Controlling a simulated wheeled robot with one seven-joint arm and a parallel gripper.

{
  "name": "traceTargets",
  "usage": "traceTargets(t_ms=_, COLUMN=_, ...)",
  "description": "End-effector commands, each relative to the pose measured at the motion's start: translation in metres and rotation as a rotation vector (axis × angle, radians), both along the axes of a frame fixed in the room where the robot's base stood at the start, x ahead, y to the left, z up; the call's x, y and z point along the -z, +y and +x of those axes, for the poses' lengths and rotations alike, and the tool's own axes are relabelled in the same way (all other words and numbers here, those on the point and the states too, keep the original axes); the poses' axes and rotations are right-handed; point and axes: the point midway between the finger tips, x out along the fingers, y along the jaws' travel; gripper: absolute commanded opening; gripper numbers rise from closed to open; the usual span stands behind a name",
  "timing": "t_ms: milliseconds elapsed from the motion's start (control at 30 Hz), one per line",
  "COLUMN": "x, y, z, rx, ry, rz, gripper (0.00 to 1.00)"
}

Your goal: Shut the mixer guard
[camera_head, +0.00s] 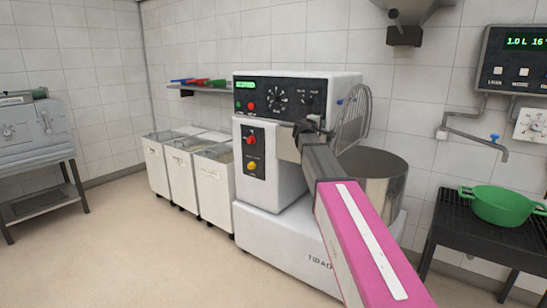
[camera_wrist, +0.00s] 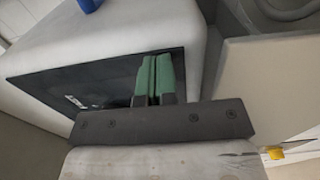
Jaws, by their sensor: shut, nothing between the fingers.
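The mixer (camera_head: 297,84) is a large white machine in the middle of the head view. My gripper (camera_head: 303,127) is in front of the mixer head, below the dark control panel (camera_head: 280,97) and left of the guard. In the wrist view, my gripper's green fingers (camera_wrist: 155,62) are together and empty, in front of a dark panel (camera_wrist: 60,85) on the white housing. I cannot tell whether they touch it.
White wheeled bins (camera_head: 215,185) stand left of the mixer, under a wall shelf (camera_head: 205,88). A green pot (camera_head: 503,204) sits on a dark stand at the right, below a water tap (camera_head: 480,138). A steel hopper (camera_head: 404,30) hangs above. The floor at front left is clear.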

Motion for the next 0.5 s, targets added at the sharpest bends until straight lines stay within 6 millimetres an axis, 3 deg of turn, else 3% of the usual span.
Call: traceTargets(t_ms=500, x=0.0017, y=-0.0084, z=-0.007, rx=0.0, ry=0.0, rz=0.0, gripper=0.0)
